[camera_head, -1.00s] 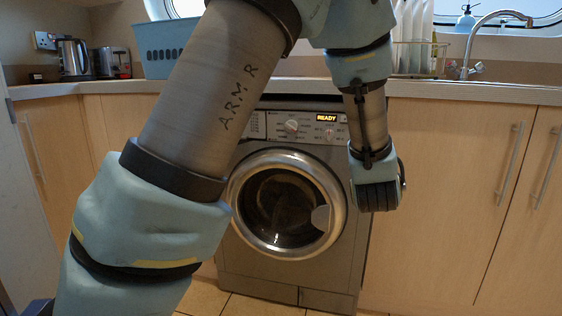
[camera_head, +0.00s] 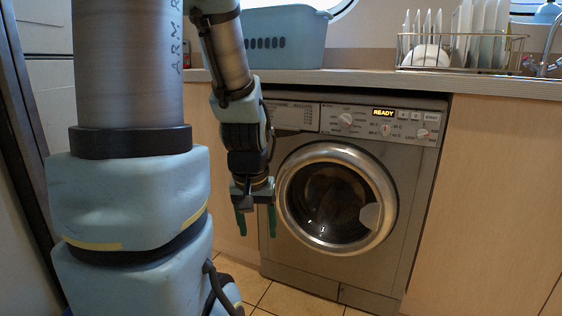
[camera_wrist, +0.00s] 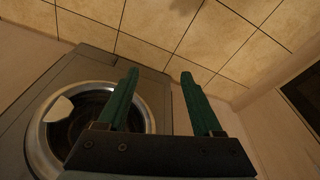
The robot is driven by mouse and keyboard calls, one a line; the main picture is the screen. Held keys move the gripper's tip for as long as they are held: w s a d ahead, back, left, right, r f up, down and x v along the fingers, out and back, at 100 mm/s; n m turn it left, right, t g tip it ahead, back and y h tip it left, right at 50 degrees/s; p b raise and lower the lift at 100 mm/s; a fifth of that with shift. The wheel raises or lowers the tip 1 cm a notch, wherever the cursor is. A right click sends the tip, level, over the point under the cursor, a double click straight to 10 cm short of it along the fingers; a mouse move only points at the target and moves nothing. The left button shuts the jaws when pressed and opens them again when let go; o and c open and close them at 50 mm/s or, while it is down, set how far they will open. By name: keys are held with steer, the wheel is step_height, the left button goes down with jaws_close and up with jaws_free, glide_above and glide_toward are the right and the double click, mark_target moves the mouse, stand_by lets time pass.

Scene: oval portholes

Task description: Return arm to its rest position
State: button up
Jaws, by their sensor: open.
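My gripper (camera_head: 255,213) hangs pointing down in the head view, in front of the washing machine's left edge. Its two green fingers are apart with nothing between them. In the wrist view my gripper (camera_wrist: 160,92) shows both green fingers spread, with floor and cupboard front beyond them. My arm runs from the left foreground up out of the picture and back down to the gripper. The upper part of the arm is out of view.
The grey washing machine (camera_head: 412,200) has its round door (camera_head: 290,203) shut and its display reads READY. A blue basket (camera_head: 292,22) and a dish rack (camera_head: 405,50) with plates stand on the counter (camera_head: 500,86). Tiled floor (camera_wrist: 165,28) lies open below.

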steer(key=w+p+v, duration=0.2)
steer(key=p+v, duration=1.4)
steer(key=p, duration=0.1)
steer(key=w+r+p+v, duration=0.1)
steer(key=w+p+v, duration=0.2)
steer(key=p+v, duration=1.3)
steer(key=shift+a+r+g+p, duration=0.3)
steer(key=shift+r+g+p, duration=0.1)
steer(key=shift+r, duration=0.3)
